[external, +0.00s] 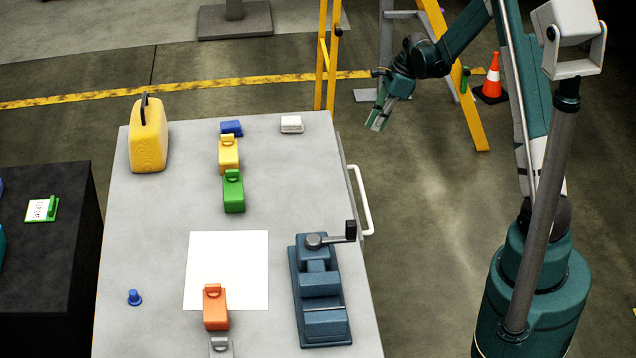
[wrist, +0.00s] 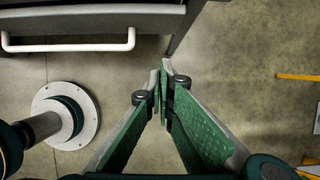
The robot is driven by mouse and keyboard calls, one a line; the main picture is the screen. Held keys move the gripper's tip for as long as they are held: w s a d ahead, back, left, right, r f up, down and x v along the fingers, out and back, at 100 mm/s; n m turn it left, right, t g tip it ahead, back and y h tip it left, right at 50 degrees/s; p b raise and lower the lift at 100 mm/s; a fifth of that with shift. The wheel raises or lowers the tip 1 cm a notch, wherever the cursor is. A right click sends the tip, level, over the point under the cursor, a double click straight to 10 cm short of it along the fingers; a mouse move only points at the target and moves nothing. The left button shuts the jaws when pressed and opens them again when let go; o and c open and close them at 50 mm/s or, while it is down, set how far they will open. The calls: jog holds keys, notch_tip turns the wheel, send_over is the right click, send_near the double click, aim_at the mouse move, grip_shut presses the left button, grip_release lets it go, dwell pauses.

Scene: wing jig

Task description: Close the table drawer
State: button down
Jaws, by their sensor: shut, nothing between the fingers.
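The table (external: 160,215) has its drawer on the right side in the external view. The drawer front (external: 347,160) shows as a thin strip just beyond the tabletop edge, with a white bar handle (external: 366,203). The drawer looks a little out, but how far I cannot tell. In the wrist view the grey drawer front (wrist: 90,22) and its white handle (wrist: 70,46) are at the top left. My gripper (external: 376,124) is beyond the table's far right corner, apart from the drawer and handle. In the wrist view its green fingertips (wrist: 163,75) meet, with nothing between them.
On the tabletop are a blue vise (external: 318,283), a yellow jug (external: 148,140), several coloured blocks and a white sheet (external: 228,255). A yellow ladder (external: 452,75) and an orange cone (external: 491,80) stand behind my arm.

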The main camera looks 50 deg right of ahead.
jog(key=shift+s+d+f+t+y, duration=0.35)
jog(key=shift+d+f+t+y, duration=0.2)
jog(key=shift+f, duration=0.15)
jog(key=shift+s+d+f+t+y, duration=0.4)
jog(key=shift+d+f+t+y, duration=0.2)
jog(key=shift+f, duration=0.05)
jog(key=shift+s+d+f+t+y, duration=0.35)
jog(key=shift+d+f+t+y, duration=0.2)
jog(key=shift+f, duration=0.15)
jog(key=w+a+r+b+x, duration=0.1)
jog(key=r+b+x, duration=0.1)
jog(key=x, duration=1.1)
jog(key=shift+w+a+b, duration=0.15)
jog(key=shift+b, duration=0.2)
